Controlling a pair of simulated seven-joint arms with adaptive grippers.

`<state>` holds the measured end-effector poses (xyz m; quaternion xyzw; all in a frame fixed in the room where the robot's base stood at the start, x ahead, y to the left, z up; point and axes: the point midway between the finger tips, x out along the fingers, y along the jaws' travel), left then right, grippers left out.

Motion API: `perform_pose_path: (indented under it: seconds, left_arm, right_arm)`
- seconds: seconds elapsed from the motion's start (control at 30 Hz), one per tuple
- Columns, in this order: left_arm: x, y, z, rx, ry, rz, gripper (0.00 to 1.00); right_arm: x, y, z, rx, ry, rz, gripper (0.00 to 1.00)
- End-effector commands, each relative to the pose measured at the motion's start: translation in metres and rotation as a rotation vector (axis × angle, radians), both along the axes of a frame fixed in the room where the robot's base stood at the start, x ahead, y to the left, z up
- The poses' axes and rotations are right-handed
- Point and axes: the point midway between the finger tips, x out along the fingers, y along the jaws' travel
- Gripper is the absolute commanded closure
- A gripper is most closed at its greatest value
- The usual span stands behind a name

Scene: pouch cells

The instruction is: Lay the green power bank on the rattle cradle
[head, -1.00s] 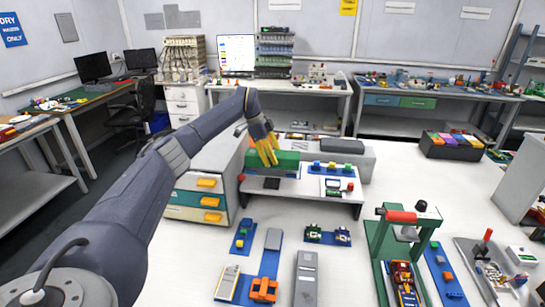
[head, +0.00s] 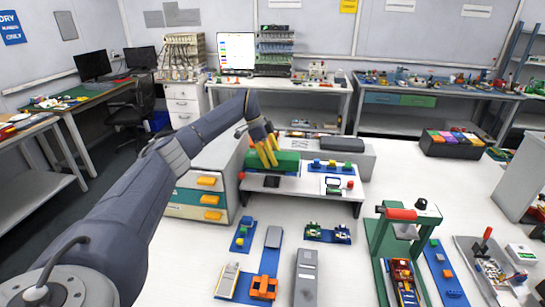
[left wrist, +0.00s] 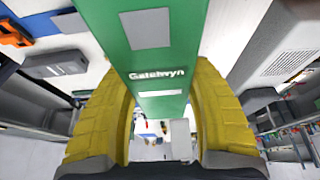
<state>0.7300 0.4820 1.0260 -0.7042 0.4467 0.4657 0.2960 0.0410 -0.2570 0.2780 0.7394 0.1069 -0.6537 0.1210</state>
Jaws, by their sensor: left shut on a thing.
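The green power bank (head: 286,161) is a long green block at the raised shelf behind the middle of the table. My left gripper (head: 266,153) reaches down over it with its yellow fingers shut on it. In the left wrist view, the power bank (left wrist: 155,45) passes between the two curved yellow fingers, with white label patches and lettering on its face. I cannot tell whether its underside touches the shelf. The rattle cradle cannot be made out for certain; the fingers and power bank may hide it. My right gripper is not in view.
The white raised shelf (head: 318,190) carries a blue tray with small blocks right of the power bank. A drawer cabinet (head: 187,212) stands left. A green press frame (head: 391,236) stands front right. Small kits lie in front, with bare table between them.

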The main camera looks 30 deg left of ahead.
Motion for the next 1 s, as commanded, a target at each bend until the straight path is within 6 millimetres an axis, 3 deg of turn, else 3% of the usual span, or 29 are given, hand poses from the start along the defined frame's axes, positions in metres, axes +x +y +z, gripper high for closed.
perform_pose_path:
  seconds: [0.53, 0.57, 0.77, 1.0]
  left_arm:
    - [0.000, 0.000, -0.010, -0.001, 0.000, 0.000, 0.89]
    - [0.000, 0.000, -0.010, -0.001, -0.001, 0.000, 0.42]
    - [0.000, 0.000, -0.010, -0.001, 0.000, 0.000, 0.19]
    - [0.000, 0.000, -0.011, 0.001, 0.001, 0.001, 0.19]
  right_arm:
    - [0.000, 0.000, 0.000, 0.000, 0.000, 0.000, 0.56]
    - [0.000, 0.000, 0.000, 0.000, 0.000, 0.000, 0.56]
    - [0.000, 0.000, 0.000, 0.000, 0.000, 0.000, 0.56]
    - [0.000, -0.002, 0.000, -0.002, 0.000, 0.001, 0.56]
